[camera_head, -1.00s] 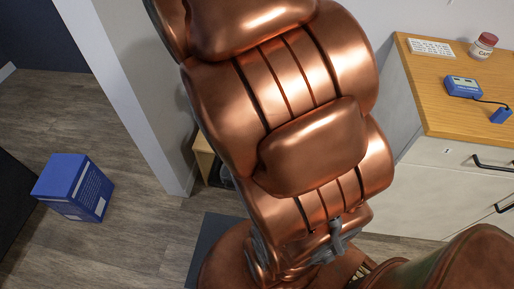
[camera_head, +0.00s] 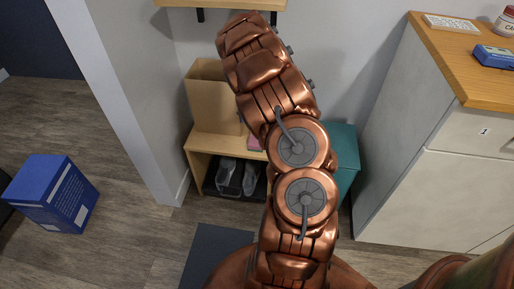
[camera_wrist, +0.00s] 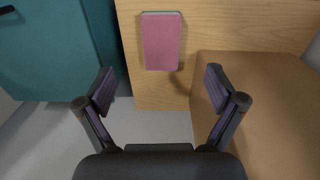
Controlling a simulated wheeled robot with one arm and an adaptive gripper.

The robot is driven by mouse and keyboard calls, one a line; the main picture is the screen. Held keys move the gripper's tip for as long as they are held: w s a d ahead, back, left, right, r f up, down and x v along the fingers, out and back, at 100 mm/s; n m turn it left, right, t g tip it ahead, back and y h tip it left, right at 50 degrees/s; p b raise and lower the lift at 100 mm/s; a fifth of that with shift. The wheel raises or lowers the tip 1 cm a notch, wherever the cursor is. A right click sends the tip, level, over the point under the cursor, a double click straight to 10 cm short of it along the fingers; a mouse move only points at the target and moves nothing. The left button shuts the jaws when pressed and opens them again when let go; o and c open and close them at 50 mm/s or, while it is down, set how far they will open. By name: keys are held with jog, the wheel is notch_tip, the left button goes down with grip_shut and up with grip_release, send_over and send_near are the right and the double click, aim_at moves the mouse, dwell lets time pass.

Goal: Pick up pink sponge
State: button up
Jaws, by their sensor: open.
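The pink sponge (camera_wrist: 161,43) is a flat rectangular block with a pale edge, lying on the wooden bench (camera_wrist: 155,92) in the wrist view. In the head view only a small pink part of it (camera_head: 254,144) shows beside my arm, which hides the rest. My gripper (camera_wrist: 160,87) is open and empty. Its two dark fingers stand wide apart, and the sponge appears beyond the fingertips, roughly centred between them, not touched. The fingers cannot be made out in the head view.
A tan box (camera_wrist: 248,110) stands on the bench close to the right finger; it also shows in the head view (camera_head: 210,97). A teal box (camera_wrist: 55,50) is at left. Shoes (camera_head: 235,177) sit under the bench. A wooden shelf (camera_head: 225,4) hangs above.

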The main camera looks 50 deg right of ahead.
aim_at(253, 145)
jog(key=f, duration=0.1)
jog(key=d+f, duration=0.1)
jog(key=f, duration=0.1)
jog(key=f+b, duration=0.1)
jog(key=shift+w+d+f, duration=0.2)
jog(key=shift+w+d, duration=0.1)
jog(key=shift+w, duration=0.05)
jog(key=shift+f+b, duration=0.85)
jog(key=shift+f, duration=2.95)
jog(key=c, duration=1)
